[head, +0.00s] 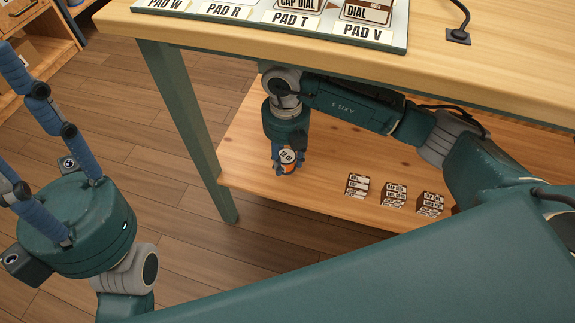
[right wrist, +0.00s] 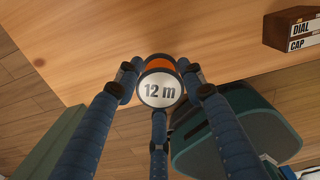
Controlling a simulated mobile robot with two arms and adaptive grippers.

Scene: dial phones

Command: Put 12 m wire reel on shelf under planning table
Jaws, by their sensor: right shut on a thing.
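The 12 m wire reel (head: 288,168) is a small orange spool with a silver end reading "12 m". It also shows in the right wrist view (right wrist: 158,92). My right gripper (head: 284,160) has its fingers shut around the reel, under the planning table (head: 300,33), at the left part of the shelf (head: 330,182). I cannot tell whether the reel touches the shelf board. My left gripper (head: 40,130) is at the left, over the floor, with blue fingers spread upward and nothing between the visible parts; its fingertips are partly cut off.
Several small stacked boxes labelled CAP and DIAL, such as one stack (head: 393,195), stand on the shelf to the right of the reel. A green table leg (head: 185,125) rises at the shelf's left end. A board of labelled pads (head: 300,22) lies on the tabletop.

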